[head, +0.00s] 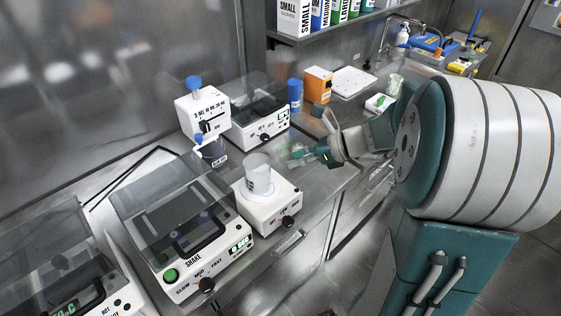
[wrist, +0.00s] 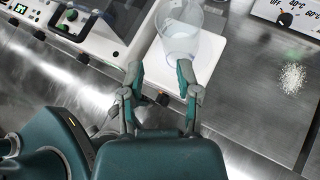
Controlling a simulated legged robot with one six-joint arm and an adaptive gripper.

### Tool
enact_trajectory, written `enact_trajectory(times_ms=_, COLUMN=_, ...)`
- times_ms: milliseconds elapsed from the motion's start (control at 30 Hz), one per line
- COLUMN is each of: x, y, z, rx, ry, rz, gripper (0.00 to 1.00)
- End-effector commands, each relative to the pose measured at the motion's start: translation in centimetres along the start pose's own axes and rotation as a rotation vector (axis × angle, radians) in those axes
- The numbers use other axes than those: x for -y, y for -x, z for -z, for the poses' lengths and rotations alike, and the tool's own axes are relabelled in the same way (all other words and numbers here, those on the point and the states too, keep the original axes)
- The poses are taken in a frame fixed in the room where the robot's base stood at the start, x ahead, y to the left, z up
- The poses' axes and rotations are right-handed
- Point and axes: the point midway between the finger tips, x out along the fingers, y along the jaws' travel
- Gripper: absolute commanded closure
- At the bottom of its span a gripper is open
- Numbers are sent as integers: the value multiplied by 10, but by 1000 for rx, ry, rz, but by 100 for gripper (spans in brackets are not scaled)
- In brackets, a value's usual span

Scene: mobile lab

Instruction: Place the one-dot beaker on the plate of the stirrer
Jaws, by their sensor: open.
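The beaker also shows at the top middle of the wrist view (wrist: 179,40), on the white stirrer (wrist: 212,58). My gripper (head: 303,155) is to the right of the beaker in the head view, above the bench. In the wrist view my gripper (wrist: 160,72) is open with nothing between its fingers. Its fingertips point toward the beaker and look apart from it.
A shaker (head: 190,230) with a clear lid stands left of the stirrer. A blue-capped bottle (head: 212,150) and a lidded instrument (head: 262,125) stand behind. A blue container (head: 295,94) and an orange box (head: 318,85) are farther right. White granules (wrist: 293,78) lie on the bench.

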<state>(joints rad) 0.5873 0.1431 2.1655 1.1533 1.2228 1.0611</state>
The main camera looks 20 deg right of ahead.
Motion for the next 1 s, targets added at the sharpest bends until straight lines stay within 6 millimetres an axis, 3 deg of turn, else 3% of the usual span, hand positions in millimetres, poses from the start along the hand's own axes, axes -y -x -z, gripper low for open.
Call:
enact_trajectory(times_ms=167, x=-9, y=5, z=-3, rx=-26, ry=53, rz=-12, gripper=57)
enact_trajectory(times_ms=267, x=-33, y=1, z=-8, rx=-103, ry=213, rz=-46, gripper=57)
enact_trajectory(times_ms=600, x=-126, y=6, z=-6, rx=-452, ry=1063, rz=-237, gripper=57)
enact_trajectory(times_ms=800, x=-161, y=23, z=0, rx=-633, ry=1573, rz=-360, gripper=57)
enact_trajectory(times_ms=1000, x=-183, y=44, z=2, rx=-808, ry=2057, rz=-480, gripper=57)
